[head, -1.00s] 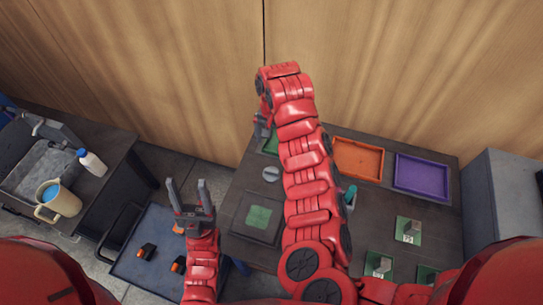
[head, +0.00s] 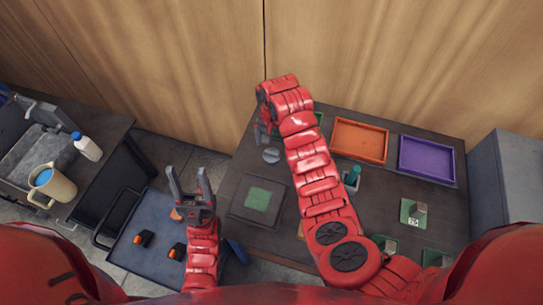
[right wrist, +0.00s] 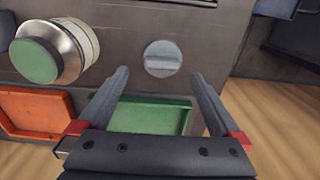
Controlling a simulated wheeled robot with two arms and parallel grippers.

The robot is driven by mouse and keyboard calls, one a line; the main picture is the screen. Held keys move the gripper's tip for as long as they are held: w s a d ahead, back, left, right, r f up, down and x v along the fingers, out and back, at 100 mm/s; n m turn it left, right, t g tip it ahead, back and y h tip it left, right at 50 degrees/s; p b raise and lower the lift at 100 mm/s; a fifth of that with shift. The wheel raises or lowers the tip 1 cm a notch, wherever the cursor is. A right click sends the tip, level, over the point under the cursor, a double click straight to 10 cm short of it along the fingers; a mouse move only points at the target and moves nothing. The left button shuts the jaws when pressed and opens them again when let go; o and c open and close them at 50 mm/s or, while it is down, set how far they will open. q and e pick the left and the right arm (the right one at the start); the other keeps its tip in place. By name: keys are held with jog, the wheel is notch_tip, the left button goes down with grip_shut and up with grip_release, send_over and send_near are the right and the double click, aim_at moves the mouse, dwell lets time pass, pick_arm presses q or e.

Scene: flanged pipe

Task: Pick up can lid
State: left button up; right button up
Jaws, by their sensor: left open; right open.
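The can lid (head: 271,155) is a small grey disc with a raised bar across it, lying on the dark table. It also shows in the right wrist view (right wrist: 163,59), just beyond my fingertips and roughly centred between them. My right gripper (head: 263,133) is open and empty, near the lid's upper side in the head view; its two fingers also show in the right wrist view (right wrist: 160,78). No contact with the lid is visible. My left gripper (head: 188,178) is open and empty, above the low blue-grey cart at left.
A silver can with a green end (right wrist: 55,52) stands near the lid. Green (right wrist: 150,115), orange (head: 358,140) and purple (head: 427,158) trays line the table's far side. A dark square plate with a green patch (head: 258,199) lies nearer. A cream jug (head: 52,186) stands at left.

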aim_at(273, 152)
jog(key=shift+f, duration=0.45)
jog(key=shift+s+f, duration=0.2)
jog(key=shift+f, duration=0.15)
notch_tip(273, 152, down, 2)
jog(key=shift+s+f+p, duration=0.1)
jog(key=shift+p, duration=0.8)
jog(key=shift+f, duration=0.65)
jog(key=c, duration=1.2)
jog(key=shift+r, duration=0.1)
